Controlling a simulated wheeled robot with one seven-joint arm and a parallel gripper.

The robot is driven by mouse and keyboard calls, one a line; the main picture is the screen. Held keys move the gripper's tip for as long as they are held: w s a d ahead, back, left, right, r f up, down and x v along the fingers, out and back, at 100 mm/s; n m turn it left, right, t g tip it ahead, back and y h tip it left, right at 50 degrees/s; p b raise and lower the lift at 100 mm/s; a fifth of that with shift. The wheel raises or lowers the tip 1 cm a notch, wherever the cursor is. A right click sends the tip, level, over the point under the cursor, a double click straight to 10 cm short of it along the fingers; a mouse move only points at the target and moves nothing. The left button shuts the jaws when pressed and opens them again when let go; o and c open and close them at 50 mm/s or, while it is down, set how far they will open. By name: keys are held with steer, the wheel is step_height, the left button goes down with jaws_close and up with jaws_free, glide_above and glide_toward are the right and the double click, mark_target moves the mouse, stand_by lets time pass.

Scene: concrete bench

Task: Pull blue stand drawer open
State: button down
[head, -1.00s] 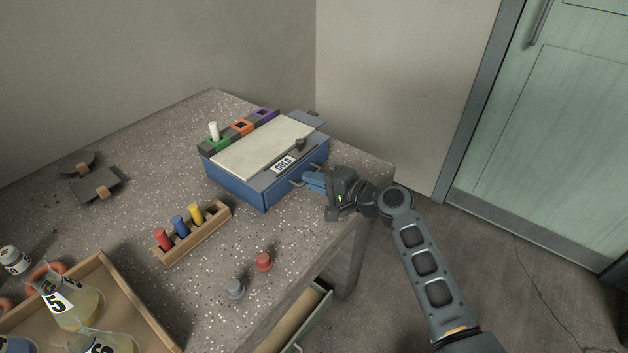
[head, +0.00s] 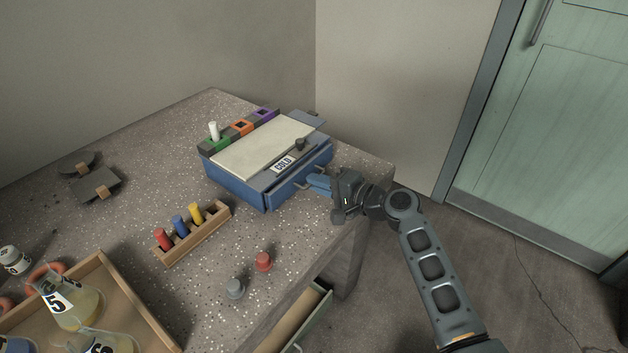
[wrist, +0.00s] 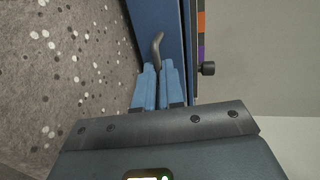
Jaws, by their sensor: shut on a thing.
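The blue stand (head: 232,186) sits on the bench with a cream top and a "COLD" label. Its drawer (head: 290,190) faces my arm and stands slightly out from the body. My gripper (head: 314,183) has blue fingers and is at the grey drawer handle (head: 302,185). In the wrist view the handle (wrist: 157,46) runs between the fingertips (wrist: 157,68), which are closed on it. The part of the handle between the fingers is hidden. The inside of the drawer cannot be seen.
A wooden rack (head: 193,233) with red, blue and yellow pieces stands in front of the stand. Red (head: 264,261) and grey (head: 235,288) knobs lie near the bench edge. A wooden tray (head: 134,300) with flasks is at lower left. A bench drawer (head: 300,318) below is open.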

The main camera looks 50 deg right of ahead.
steer(key=v, duration=0.3)
steer(key=f+v, duration=0.1)
steer(key=v, duration=0.3)
steer(key=shift+s+f, duration=0.2)
steer(key=shift+f, duration=0.05)
steer(key=c, duration=1.3)
jaws_free()
steer(key=shift+o, duration=0.2)
steer(key=v, duration=0.7)
steer(key=shift+s, duration=0.3)
steer(key=shift+r, duration=0.1)
